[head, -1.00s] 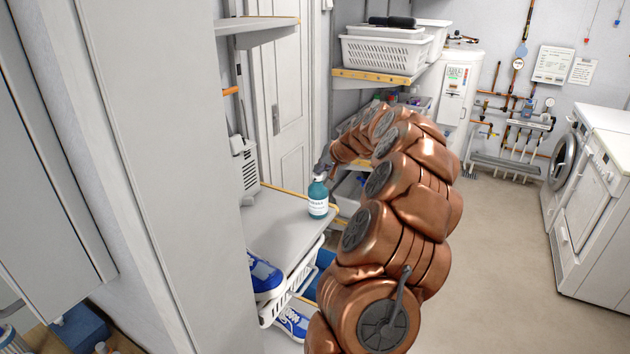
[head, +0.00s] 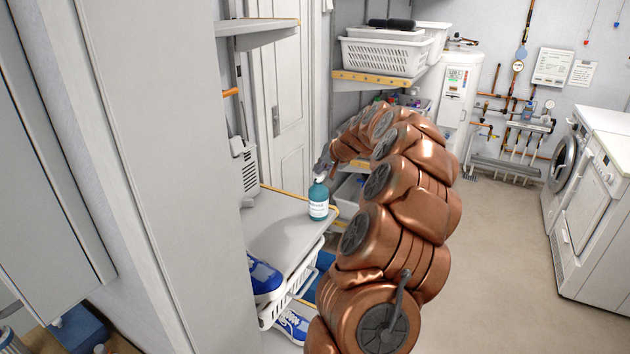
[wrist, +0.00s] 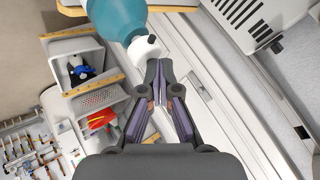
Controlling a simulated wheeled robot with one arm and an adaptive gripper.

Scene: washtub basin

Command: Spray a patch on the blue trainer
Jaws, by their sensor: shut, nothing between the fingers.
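A teal spray bottle (head: 318,200) with a white label stands upright on the grey shelf (head: 270,228). In the wrist view its teal body (wrist: 118,16) and white spray head (wrist: 143,48) show just past my fingertips. My gripper (wrist: 160,66) is shut and empty, with its tips close to the spray head; I cannot tell if they touch it. In the head view my gripper (head: 323,168) is small, at the bottle's top. A blue trainer (head: 265,277) with a white sole sits below at the left, partly hidden by the cabinet. A second blue and white shoe (head: 293,325) lies lower down.
A white basket (head: 300,285) is under the shelf. A tall grey cabinet (head: 150,180) stands close on the left. White bins (head: 383,52) sit on the back shelf. White machines (head: 590,200) stand at the right; the floor (head: 500,270) between is clear.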

